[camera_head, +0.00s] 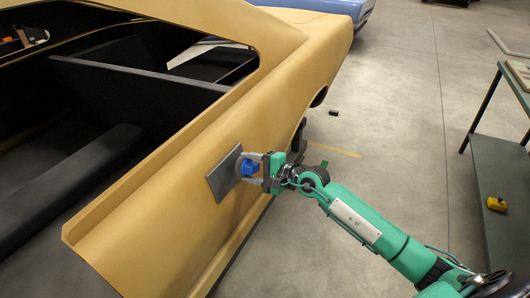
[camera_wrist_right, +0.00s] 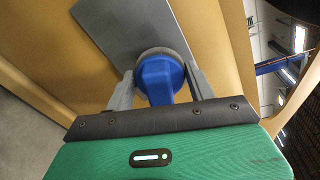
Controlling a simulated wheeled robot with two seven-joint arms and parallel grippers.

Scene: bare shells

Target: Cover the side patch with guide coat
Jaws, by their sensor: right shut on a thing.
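The side patch (camera_head: 221,176) is a flat dark grey rectangle on the tan side panel of the car shell (camera_head: 190,160). In the right wrist view the patch (camera_wrist_right: 125,22) lies beyond the applicator. My right gripper (camera_head: 251,169) is shut on a blue-handled guide coat applicator (camera_head: 248,168), just in front of the patch's right part. In the right wrist view the blue handle (camera_wrist_right: 159,82) sits between both fingers, with a round grey pad at the patch. I cannot tell whether the pad touches. The patch's visible face looks evenly grey. My left gripper is not seen.
A green workbench (camera_head: 500,175) stands at the right, with a small yellow object (camera_head: 496,204) on its lower shelf. A small black block (camera_head: 334,112) lies on the concrete floor. A blue car (camera_head: 335,8) is behind. Floor between shell and bench is mostly clear.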

